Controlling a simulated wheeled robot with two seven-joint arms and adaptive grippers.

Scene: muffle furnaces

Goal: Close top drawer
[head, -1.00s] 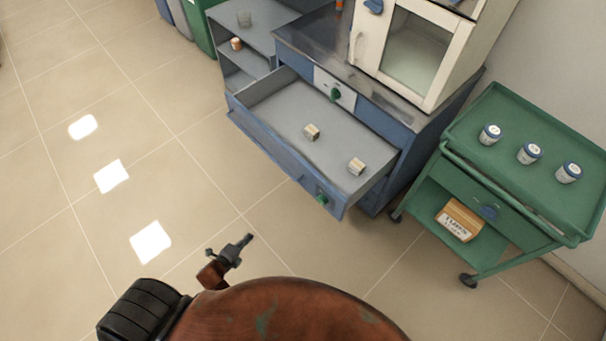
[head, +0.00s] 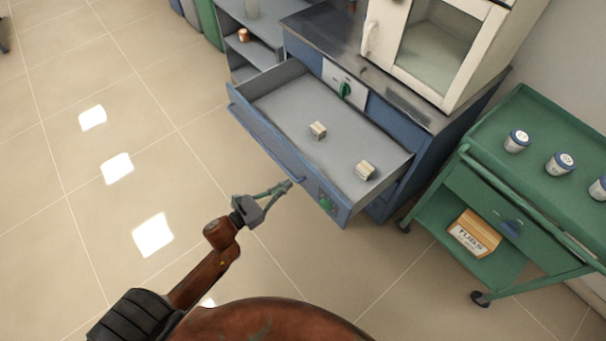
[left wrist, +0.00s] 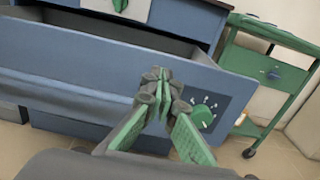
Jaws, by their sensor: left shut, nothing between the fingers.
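The top drawer (head: 270,150) of the blue cabinet is pulled well out, with two small beige blocks (head: 318,130) lying inside. Its blue front has a green round knob (head: 326,204) near the right end. My left gripper (head: 288,184) is shut and empty, its tips at or just before the drawer front, left of the knob. In the left wrist view the gripper's tips (left wrist: 162,74) are together in front of the drawer front (left wrist: 85,82), with the green knob (left wrist: 203,116) to their right. I cannot tell whether they touch. My right gripper is not in view.
A white furnace (head: 440,45) stands on the cabinet top. A green cart (head: 490,180) with several jars and a cardboard box (head: 474,233) stands at the right. Grey shelves (head: 245,40) stand left of the cabinet. The floor at left is clear.

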